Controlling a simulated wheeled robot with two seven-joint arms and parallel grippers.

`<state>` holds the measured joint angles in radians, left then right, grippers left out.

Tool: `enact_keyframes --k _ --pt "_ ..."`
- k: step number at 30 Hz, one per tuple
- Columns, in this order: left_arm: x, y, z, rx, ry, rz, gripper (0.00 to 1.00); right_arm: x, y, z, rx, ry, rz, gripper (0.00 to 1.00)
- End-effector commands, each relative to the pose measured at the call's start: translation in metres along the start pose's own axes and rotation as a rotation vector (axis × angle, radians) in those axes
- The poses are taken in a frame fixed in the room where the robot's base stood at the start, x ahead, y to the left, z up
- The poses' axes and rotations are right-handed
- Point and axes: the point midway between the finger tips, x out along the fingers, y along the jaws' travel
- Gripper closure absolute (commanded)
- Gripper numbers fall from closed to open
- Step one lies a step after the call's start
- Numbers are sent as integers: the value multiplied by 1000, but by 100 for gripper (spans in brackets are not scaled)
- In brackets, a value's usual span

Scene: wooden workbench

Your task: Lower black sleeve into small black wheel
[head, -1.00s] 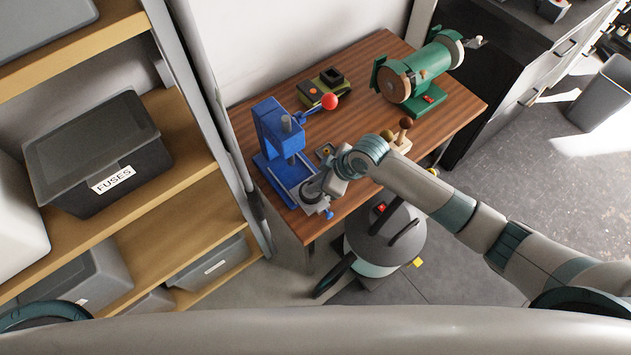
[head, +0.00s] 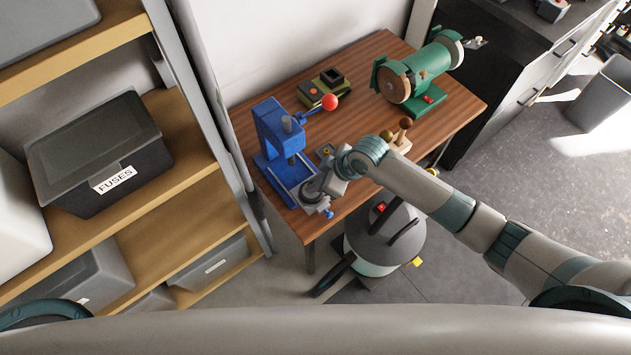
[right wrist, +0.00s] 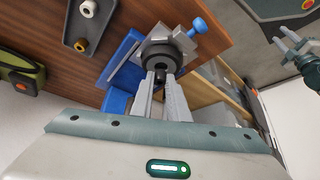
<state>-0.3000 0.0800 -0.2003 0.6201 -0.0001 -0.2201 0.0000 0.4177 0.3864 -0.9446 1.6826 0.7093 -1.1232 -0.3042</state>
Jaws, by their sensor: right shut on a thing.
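The small black wheel (right wrist: 168,46) is a dark ring with a central hole, held in a grey and blue vise (right wrist: 147,73) at the table's front left corner. My right gripper (right wrist: 161,84) is shut on the black sleeve (right wrist: 160,76), a short dark cylinder between its fingertips. The sleeve is at the near side of the wheel's hole; whether it has entered cannot be told. My left gripper (right wrist: 286,42) seems to show at the right of the wrist view, fingers apart.
A blue press (head: 272,130) with a red-ball lever stands just behind the vise. A green bench grinder (head: 425,75) and a green-black box (head: 324,88) stand farther back. A wooden holder (head: 400,142) is right of my gripper. A grey shelf post (head: 225,130) is close left.

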Motion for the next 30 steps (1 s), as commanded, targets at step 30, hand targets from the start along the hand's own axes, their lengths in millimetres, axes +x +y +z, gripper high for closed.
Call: enact_keyframes --k 30 --pt "2 0 0 -1 0 0 69 8 0 4 0 -1 -1 100"
